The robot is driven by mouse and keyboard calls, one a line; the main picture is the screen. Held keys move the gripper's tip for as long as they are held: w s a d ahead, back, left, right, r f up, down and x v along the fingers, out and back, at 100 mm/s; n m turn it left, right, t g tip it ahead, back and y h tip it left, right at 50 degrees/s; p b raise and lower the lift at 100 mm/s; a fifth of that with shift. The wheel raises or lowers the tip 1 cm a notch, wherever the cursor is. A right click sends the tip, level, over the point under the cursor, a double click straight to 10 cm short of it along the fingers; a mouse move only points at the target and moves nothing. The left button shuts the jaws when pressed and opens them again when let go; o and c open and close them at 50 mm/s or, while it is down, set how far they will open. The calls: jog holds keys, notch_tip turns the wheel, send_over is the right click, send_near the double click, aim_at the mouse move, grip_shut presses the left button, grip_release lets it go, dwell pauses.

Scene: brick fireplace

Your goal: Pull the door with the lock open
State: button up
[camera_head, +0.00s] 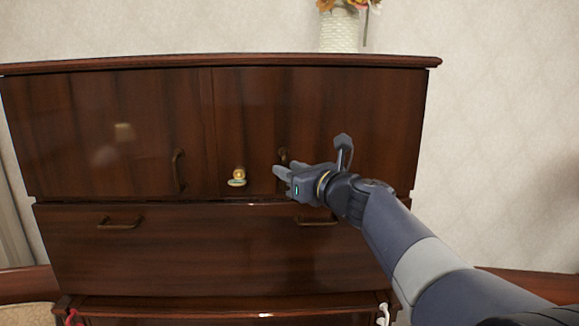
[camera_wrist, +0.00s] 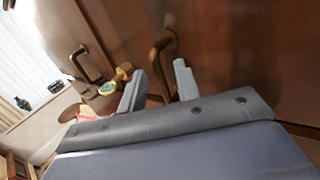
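The dark wooden cabinet has two upper doors. The right door (camera_head: 370,120) carries a brass lock (camera_head: 239,175) near its lower left and a dark curved handle (camera_head: 283,155) to the right of it. The lock also shows in the wrist view (camera_wrist: 108,86), left of my fingers. My gripper (camera_head: 279,174) is at this handle and hides its lower part. In the wrist view my gripper (camera_wrist: 160,85) has its fingers apart, with the handle (camera_wrist: 161,55) reaching down between them. I cannot tell whether either finger touches it. The door looks closed.
The left door has its own handle (camera_head: 179,171). Below is a wide drawer (camera_head: 200,250) with two handles, the right one (camera_head: 316,221) partly beneath my arm. A white vase (camera_head: 340,32) with flowers stands on the cabinet top.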

jog(key=shift+w+a, duration=0.3)
grip_shut()
dwell(0.5)
